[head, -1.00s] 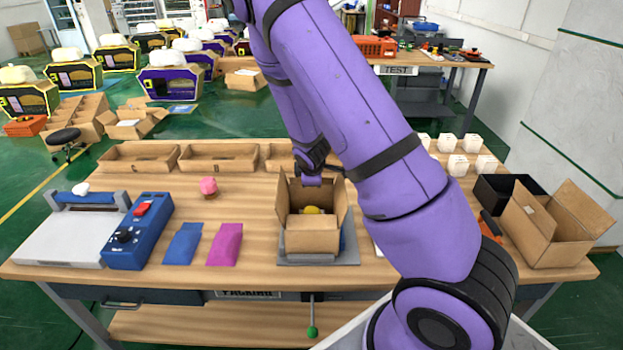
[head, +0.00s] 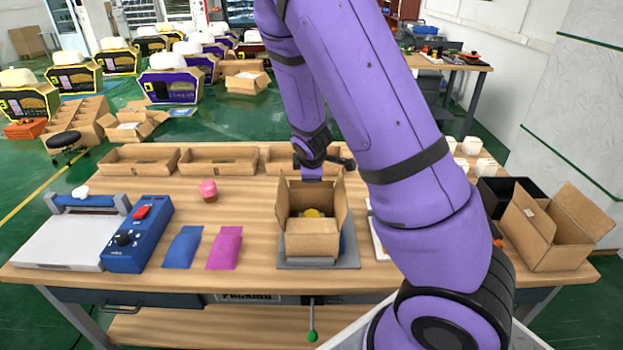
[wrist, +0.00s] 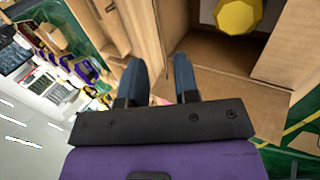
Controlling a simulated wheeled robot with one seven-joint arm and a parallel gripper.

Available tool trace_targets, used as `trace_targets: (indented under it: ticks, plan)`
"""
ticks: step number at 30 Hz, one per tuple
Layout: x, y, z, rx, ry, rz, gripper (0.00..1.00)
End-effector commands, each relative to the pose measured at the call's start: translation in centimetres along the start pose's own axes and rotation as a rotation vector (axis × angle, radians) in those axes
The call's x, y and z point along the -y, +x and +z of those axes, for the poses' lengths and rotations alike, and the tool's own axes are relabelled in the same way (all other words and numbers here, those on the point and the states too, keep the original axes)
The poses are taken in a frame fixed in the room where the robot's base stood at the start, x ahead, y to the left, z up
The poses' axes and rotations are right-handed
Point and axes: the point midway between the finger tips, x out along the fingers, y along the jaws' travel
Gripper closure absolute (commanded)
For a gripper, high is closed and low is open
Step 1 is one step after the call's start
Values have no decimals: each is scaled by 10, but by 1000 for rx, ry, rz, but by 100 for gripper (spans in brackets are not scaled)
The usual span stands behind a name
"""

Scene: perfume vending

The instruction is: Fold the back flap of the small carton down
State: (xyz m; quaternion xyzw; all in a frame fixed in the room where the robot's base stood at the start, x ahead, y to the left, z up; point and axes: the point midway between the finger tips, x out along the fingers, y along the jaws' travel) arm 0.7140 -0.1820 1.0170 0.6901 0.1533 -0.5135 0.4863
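The small brown carton (head: 310,244) stands open on a grey pad (head: 293,264) at the middle of the table, with a yellow object (head: 312,213) inside. Its side flaps stand up. In the wrist view the carton's cardboard flap (wrist: 238,92) spreads at the right, beside my right finger, and the yellow object (wrist: 238,14) shows beyond. My gripper (wrist: 157,66) is open, its two dark blue fingers apart with nothing visibly held. In the head view it is at the carton's back edge, and its fingertips are hidden. I cannot tell whether a finger touches the flap.
Shallow trays (head: 218,160) line the table's back edge. A larger open carton (head: 548,226) and a black bin (head: 497,192) stand at the right. Blue (head: 183,247) and pink (head: 224,247) sheets and a blue control box (head: 138,236) are at the left.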

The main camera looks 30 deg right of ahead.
Motion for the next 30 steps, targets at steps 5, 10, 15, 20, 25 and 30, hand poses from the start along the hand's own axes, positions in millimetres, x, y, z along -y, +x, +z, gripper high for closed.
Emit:
trace_targets:
  ticks: [5,10,15,20,25,30]
  plan:
    - [0,-25,-1,-3,0,1,71]
    - [0,-38,0,-1,0,-1,71]
    - [1,-42,0,0,1,-1,71]
    - [1,-42,0,0,1,-1,71]
    - [0,-44,0,-3,12,-4,71]
    - [-1,-65,0,-24,111,-31,71]
